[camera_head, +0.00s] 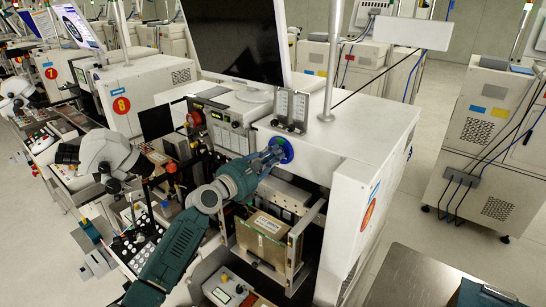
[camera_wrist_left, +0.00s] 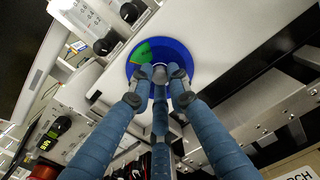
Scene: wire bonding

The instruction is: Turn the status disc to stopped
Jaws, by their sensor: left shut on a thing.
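The status disc (camera_head: 287,148) is a blue round plate on the front of the white machine. In the left wrist view the disc (camera_wrist_left: 180,50) shows a green patch (camera_wrist_left: 144,50) at its upper left. My left gripper (camera_head: 277,152) reaches it from the lower left. In the left wrist view the fingers of my left gripper (camera_wrist_left: 161,74) are closed together on the disc's middle, on a small pale hub. The fingers hide the lower part of the disc, and I can read no label on it.
A black monitor (camera_head: 235,38) stands on the machine above the disc. A control panel (camera_head: 228,132) sits left of it, and a boxed unit (camera_head: 262,236) lies below. A microscope (camera_head: 105,155) stands at left. Open floor (camera_head: 440,225) lies at right.

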